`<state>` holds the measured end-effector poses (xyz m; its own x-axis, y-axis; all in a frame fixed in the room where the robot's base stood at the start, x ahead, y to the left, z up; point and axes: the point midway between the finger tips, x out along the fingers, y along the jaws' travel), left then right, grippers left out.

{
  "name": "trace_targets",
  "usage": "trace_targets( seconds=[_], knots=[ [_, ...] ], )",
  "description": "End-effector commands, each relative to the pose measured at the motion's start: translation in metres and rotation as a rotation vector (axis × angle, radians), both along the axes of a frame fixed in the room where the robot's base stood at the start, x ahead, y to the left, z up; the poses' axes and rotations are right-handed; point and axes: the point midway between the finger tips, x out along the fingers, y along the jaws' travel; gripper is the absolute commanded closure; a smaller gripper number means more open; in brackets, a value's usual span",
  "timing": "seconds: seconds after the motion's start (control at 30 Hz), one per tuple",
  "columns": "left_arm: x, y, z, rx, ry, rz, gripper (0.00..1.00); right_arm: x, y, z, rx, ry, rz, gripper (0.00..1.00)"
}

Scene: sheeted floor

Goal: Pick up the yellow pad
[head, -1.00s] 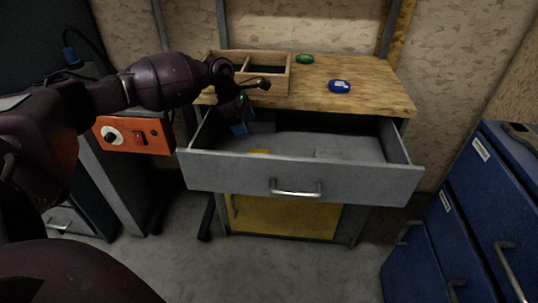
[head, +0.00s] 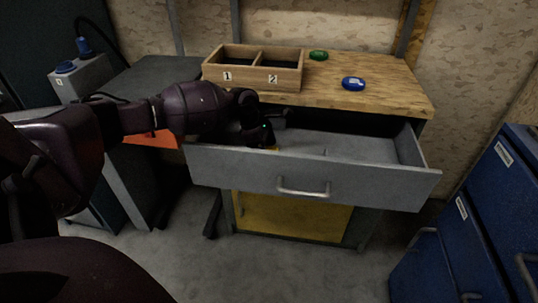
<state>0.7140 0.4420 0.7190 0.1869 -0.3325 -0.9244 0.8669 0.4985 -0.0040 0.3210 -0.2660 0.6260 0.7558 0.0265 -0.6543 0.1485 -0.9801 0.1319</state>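The yellow pad (head: 273,149) lies in the open grey drawer (head: 300,178), near its left part. Only a small yellow sliver of it shows past my gripper and the drawer front. My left gripper (head: 258,140) reaches down into the left side of the drawer, at the pad. Its fingers are hidden behind the drawer front and its own wrist, so I cannot tell whether it is open or touching the pad. My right gripper is not in view.
A wooden box (head: 254,70) with two compartments, marked 1 and 2, stands on the wooden top (head: 375,95). A green object (head: 318,55) and a blue one (head: 353,84) lie beside it. A blue cabinet (head: 480,215) stands at right. The drawer's right part is clear.

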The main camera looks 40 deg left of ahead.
Motion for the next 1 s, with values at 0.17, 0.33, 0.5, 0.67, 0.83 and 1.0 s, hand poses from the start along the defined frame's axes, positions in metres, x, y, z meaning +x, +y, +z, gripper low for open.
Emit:
trace_targets(
  seconds=[0.17,0.33,0.5,0.67,0.83,1.0],
  knots=[
    [0.001,0.0,0.0,0.002,-0.003,0.0,0.21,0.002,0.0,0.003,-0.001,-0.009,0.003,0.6],
    [0.001,0.0,0.0,0.002,-0.003,0.0,0.38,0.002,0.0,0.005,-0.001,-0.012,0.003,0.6],
    [0.001,0.0,0.0,0.002,-0.003,0.0,0.64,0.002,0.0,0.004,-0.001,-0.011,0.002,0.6],
    [0.001,0.0,0.0,0.002,-0.003,0.0,0.75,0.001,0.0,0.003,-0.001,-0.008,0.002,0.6],
    [0.001,0.0,0.002,0.001,-0.004,0.001,0.75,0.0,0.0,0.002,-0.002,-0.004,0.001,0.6],
    [0.002,0.0,0.021,0.001,-0.009,0.001,0.75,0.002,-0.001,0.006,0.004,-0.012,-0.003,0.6]
  ],
)
